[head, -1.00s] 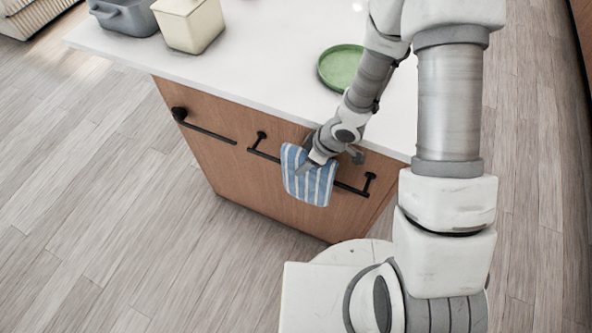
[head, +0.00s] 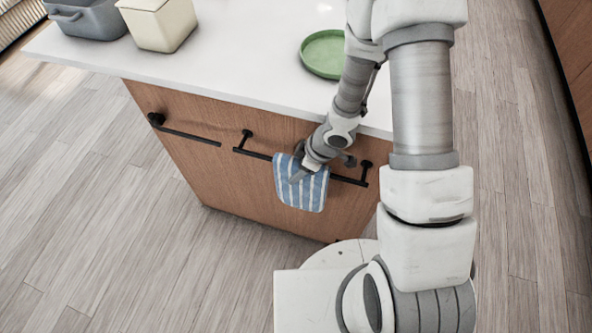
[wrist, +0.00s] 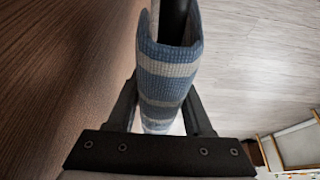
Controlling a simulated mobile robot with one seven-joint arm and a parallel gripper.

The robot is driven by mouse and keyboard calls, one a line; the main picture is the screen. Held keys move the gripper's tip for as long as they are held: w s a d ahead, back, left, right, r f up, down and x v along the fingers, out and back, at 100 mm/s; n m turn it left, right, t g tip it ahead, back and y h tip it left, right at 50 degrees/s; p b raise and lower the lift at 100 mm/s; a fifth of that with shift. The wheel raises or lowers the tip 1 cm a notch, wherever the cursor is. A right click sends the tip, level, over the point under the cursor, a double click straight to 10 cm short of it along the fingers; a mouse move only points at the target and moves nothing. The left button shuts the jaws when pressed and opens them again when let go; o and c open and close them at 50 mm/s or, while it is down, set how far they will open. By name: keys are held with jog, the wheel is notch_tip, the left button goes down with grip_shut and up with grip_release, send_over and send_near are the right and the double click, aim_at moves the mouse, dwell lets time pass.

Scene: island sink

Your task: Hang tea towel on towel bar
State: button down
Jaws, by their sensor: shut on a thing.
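The tea towel (head: 312,193), blue with white stripes, hangs at the middle of the black towel bar (head: 253,154) on the island's wooden side panel. In the wrist view the towel (wrist: 168,75) is folded around the dark bar (wrist: 173,22), with cloth on both sides of it. My gripper (head: 300,174) reaches down from above at the bar and is shut on the towel. In the wrist view its fingers (wrist: 162,100) press the cloth from both sides. The rear of the towel is hidden.
A second black bar (head: 190,135) is on the same panel to the left. A green plate (head: 323,55), a cream container (head: 160,24) and a grey-blue pot (head: 90,18) stand on the white countertop (head: 230,70). The floor in front is clear.

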aim_at(349, 179)
jog(key=shift+f, duration=0.1)
jog(key=shift+f+b, duration=0.3)
jog(key=shift+b, duration=0.05)
jog(key=shift+c, duration=1.5)
grip_release()
jog(key=p+v, duration=0.2)
jog(key=v, duration=0.1)
jog(key=shift+r, duration=0.4)
jog(key=s+d, duration=0.1)
jog(key=d, duration=0.2)
jog(key=s+d, duration=0.1)
jog(key=d, duration=0.3)
jog(key=s+d+p, duration=0.1)
jog(key=s+d, duration=0.1)
jog(key=d, duration=0.2)
jog(key=shift+s+d+f, duration=0.1)
jog(key=shift+d+f, duration=0.05)
jog(key=shift+f, duration=0.05)
